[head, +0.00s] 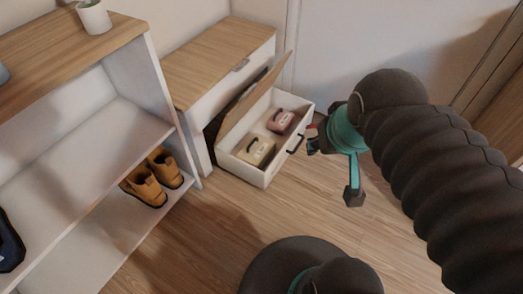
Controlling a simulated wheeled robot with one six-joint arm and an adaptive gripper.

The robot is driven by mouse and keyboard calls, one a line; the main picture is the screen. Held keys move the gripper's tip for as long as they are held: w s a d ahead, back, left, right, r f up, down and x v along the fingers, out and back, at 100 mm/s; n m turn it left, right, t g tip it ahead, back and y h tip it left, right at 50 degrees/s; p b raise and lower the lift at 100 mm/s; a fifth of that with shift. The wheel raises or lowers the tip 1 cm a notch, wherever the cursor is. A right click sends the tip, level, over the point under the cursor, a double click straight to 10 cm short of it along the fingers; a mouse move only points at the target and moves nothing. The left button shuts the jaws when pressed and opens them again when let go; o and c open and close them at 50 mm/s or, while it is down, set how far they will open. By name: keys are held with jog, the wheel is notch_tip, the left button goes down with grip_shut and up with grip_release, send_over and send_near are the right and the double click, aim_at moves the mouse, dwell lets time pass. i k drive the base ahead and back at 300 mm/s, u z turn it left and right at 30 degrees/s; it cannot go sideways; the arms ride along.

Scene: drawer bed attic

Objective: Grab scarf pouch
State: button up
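Two small pouch-like cases with dark handles lie in an open white drawer (262,178). One is cream-yellow (262,151) at the near left, and one is pink (283,119) farther back. I cannot tell which is the scarf pouch. My gripper (312,139) is at the right of the drawer, near its front panel and apart from both cases in the picture. Its fingers are small and partly hidden by my wrist, so I cannot see whether they are open or shut.
The drawer belongs to a white cabinet with a wooden top (205,60); a wooden panel (245,103) leans up along the drawer's back side. Wooden floor (215,230) in front is clear.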

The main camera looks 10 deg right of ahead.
aim_at(281, 120)
jog(key=z, duration=0.15)
jog(key=i, duration=0.85)
jog(key=u, duration=0.65)
